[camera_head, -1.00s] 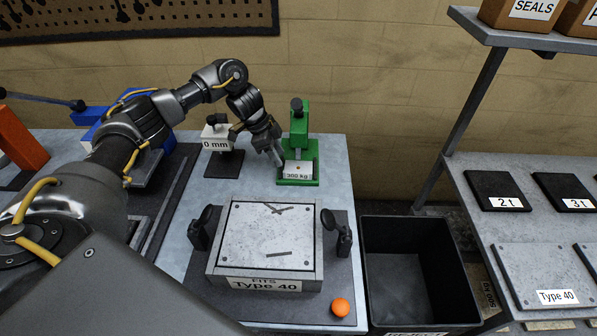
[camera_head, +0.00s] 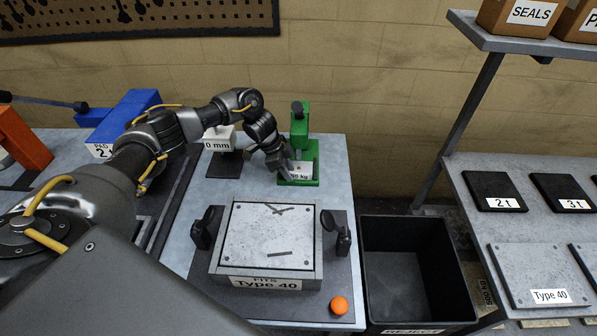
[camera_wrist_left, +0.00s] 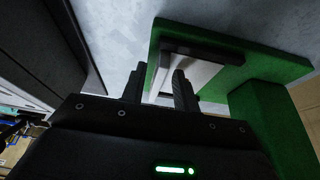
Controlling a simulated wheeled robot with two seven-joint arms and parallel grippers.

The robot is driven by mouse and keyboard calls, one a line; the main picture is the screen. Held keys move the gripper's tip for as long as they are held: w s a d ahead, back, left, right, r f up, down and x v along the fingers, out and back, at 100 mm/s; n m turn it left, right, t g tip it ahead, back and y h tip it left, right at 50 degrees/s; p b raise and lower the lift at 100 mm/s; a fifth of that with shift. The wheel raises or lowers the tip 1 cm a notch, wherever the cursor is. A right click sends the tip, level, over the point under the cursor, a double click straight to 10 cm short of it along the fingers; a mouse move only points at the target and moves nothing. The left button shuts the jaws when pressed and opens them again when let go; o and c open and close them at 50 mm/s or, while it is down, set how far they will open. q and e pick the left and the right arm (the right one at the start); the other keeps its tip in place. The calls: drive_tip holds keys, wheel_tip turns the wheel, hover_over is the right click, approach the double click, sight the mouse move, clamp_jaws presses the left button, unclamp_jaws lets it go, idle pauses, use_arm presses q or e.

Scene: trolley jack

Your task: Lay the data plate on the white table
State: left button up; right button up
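A small pale plate (camera_head: 303,167) lies on the base of the green press (camera_head: 299,117) at the back of the light bench top, which I take as the white table (camera_head: 335,190). A white label ending in "kg" is at its front, partly hidden by my left gripper (camera_head: 288,174). In the left wrist view, the two fingers (camera_wrist_left: 160,85) are apart, with the pale plate (camera_wrist_left: 190,75) just beyond and between them. Contact is not clear. My right gripper is out of view.
A "Type 40" block (camera_head: 266,282) with a grey plate on top fills the bench front. A "0 mm" stand (camera_head: 222,140) is left of the press. An orange ball (camera_head: 338,306) sits at the front right. A black reject bin (camera_head: 408,260) stands right of the bench.

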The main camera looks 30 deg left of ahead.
use_arm(q)
clamp_jaws()
drive_tip(key=shift+r, duration=0.15)
drive_tip(key=shift+r+b, duration=0.3)
drive_tip(key=shift+b, duration=0.15)
drive_tip(key=shift+s+d+r, duration=0.1)
drive_tip(key=shift+s+d, duration=0.05)
drive_tip(key=shift+s, duration=0.05)
drive_tip(key=s+d, duration=0.1)
drive_tip(key=s, duration=0.1)
drive_tip(key=s+d, duration=0.1)
drive_tip(key=s, duration=0.1)
drive_tip(key=s+d, duration=0.1)
drive_tip(key=s, duration=0.1)
drive_tip(key=shift+s+d+b, duration=0.1)
drive_tip(key=shift+s+b, duration=0.3)
wheel_tip(320, 180, up, 14)
